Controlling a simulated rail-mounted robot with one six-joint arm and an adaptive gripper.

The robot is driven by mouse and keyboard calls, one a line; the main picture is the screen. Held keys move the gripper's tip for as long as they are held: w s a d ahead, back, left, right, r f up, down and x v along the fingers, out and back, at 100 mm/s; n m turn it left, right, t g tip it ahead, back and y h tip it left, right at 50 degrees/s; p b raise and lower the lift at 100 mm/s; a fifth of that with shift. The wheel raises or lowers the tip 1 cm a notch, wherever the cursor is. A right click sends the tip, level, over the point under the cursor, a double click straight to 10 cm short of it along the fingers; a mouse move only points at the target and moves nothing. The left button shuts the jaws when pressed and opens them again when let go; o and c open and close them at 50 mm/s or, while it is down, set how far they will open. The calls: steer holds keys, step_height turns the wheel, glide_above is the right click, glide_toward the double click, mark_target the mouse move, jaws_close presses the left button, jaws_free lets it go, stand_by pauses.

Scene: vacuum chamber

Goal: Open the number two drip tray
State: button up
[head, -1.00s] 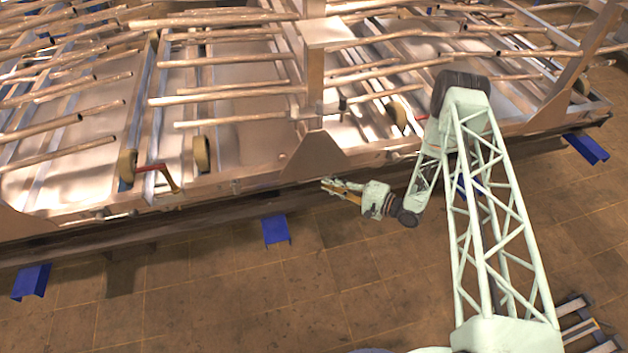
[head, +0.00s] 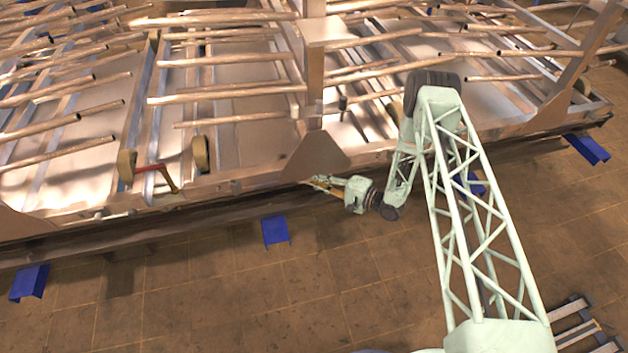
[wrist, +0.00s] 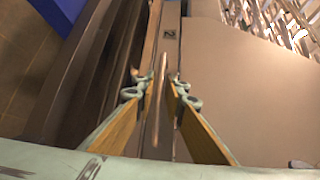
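A small plate marked "2" (wrist: 169,35) sits on the chamber's edge rail in the wrist view. A large smooth panel (wrist: 245,85), apparently the number two drip tray, lies right of that rail. My gripper (wrist: 160,78) is open, its two fingers spread either side of a thin upright bar (wrist: 161,75), apparently a handle. I cannot tell whether either finger touches the bar. In the head view my gripper (head: 316,182) is at the chamber's front edge, just below a triangular bracket (head: 316,158). The bar is too small to make out there.
Copper-coloured pipes (head: 225,90) run above the panels. A red lever (head: 152,168) stands between two tan wheels at the front edge, left of my gripper. Blue feet (head: 275,231) stick out below. The tiled floor (head: 220,310) in front is clear.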

jaws_close()
steer(key=s+d, duration=0.3)
steer(key=s, duration=0.8)
steer(key=s+d+p, duration=0.1)
steer(key=s+d, duration=0.2)
steer(key=s, duration=0.7)
steer(key=s+d+p, duration=0.1)
steer(key=s+d, duration=0.3)
steer(key=s, duration=0.7)
steer(key=shift+s, duration=0.35)
jaws_free()
steer(key=shift+s+d, duration=0.1)
steer(key=shift+d, duration=0.15)
steer(key=v, duration=1.1)
steer(key=shift+s+d, duration=0.2)
